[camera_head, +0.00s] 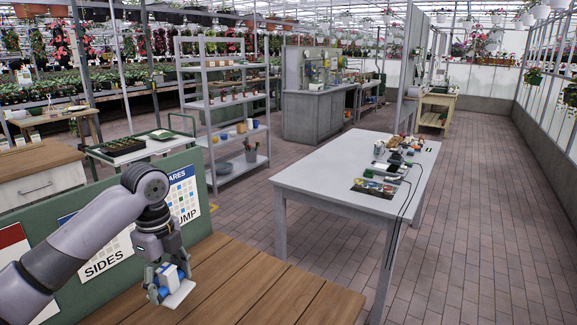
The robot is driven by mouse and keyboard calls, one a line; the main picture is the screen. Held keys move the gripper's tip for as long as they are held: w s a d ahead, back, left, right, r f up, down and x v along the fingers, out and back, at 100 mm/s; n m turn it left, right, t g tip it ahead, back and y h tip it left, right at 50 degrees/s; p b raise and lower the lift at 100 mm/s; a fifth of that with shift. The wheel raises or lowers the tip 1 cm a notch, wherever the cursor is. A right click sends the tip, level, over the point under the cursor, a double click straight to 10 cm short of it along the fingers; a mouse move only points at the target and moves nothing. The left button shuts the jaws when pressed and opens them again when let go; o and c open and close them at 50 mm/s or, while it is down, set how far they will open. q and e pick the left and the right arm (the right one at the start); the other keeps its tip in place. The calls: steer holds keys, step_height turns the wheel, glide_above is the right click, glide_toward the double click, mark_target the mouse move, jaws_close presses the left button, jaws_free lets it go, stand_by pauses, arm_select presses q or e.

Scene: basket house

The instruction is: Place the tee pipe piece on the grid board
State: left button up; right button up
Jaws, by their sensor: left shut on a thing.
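My left gripper (168,288) points down over the wooden table (250,285) at the lower left. It is shut on a small white-and-blue piece (167,277), partly hidden by the fingers. I cannot make out a tee shape. A flat white part (180,295) shows just under the fingers; I cannot tell whether it belongs to the held piece or lies on the table. No grid board is clearly recognisable; a sheet with a grid of coloured squares (184,198) hangs on the green panel behind the arm. My right gripper is not in view.
The green panel (90,240) stands upright along the wooden table's far left edge, close to my arm. The wooden tabletop right of the gripper is clear. A grey table (330,175) beyond holds tools and a tray (376,188). A metal shelf (225,105) stands behind.

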arm_select(q)
steer(key=s+d+f+n, duration=0.3)
steer(key=s+d+n, duration=0.1)
steer(key=s+n, duration=0.5)
steer(key=s+d+f+n, duration=0.3)
steer(key=s+n, duration=0.6)
steer(key=n, duration=0.3)
steer(key=shift+s+d+f+n, duration=0.3)
steer(key=shift+s+d, duration=0.1)
steer(key=shift+d, duration=0.15)
